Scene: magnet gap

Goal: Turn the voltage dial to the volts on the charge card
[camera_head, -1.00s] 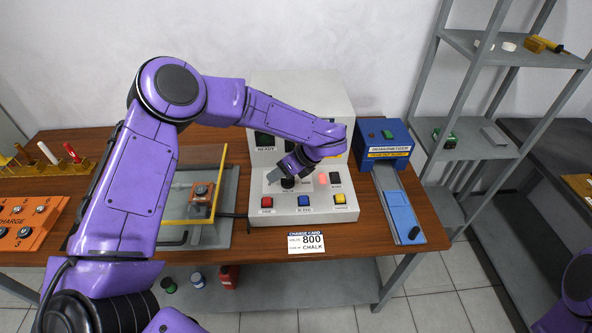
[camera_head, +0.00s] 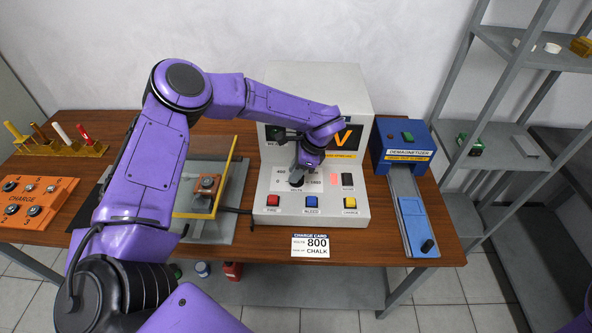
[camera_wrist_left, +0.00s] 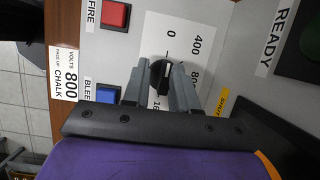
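The black voltage dial (camera_head: 296,180) sits on the grey console's sloped front panel. In the left wrist view the dial (camera_wrist_left: 157,74) has a ridge, and 0, 400 and a partly covered 800 are printed around it. My left gripper (camera_head: 299,168) points down over it. In the wrist view the left gripper (camera_wrist_left: 160,82) has its fingers apart on either side of the dial, with a gap beside the ridge; firm contact is not visible. The charge card (camera_head: 311,245) at the table's front edge reads 800 volts, CHALK. The dial's exact setting is unclear. My right gripper is out of view.
Below the dial are red (camera_head: 273,200), blue (camera_head: 312,202) and yellow (camera_head: 350,202) buttons. The demagnetizer (camera_head: 403,147) stands right of the console. A clear-lidded fixture (camera_head: 212,190) and an orange charge block (camera_head: 37,200) are on the left.

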